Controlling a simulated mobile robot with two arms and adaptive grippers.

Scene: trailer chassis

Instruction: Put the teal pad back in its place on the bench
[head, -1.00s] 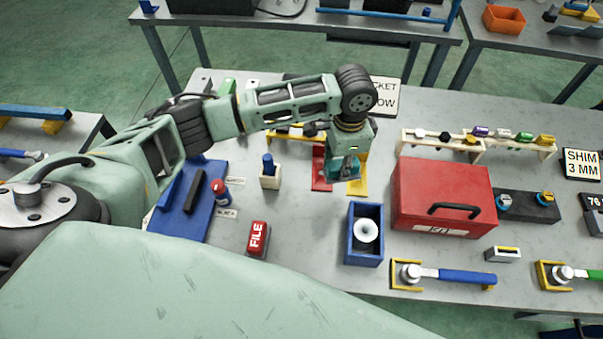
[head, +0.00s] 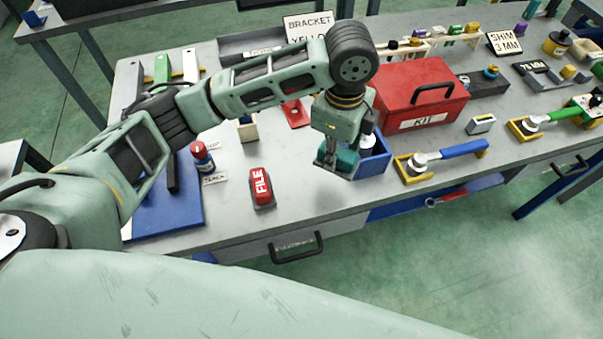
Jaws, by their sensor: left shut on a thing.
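My left gripper (head: 335,165) is shut on the teal pad (head: 347,160), of which only a small part shows between and beside the fingers. The gripper points down over the front part of the bench (head: 290,200), just left of the blue open box (head: 375,162), and overlaps its left side in the view. I cannot tell whether the pad touches the bench or the box. A red pad (head: 294,115) lies on the bench behind the gripper, partly hidden by my arm. My right gripper is not in view.
A red file block (head: 262,186) stands left of the gripper. A red kit box (head: 425,92) and a blue-handled tool in a yellow holder (head: 412,168) are to the right. Bare bench lies around the file block.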

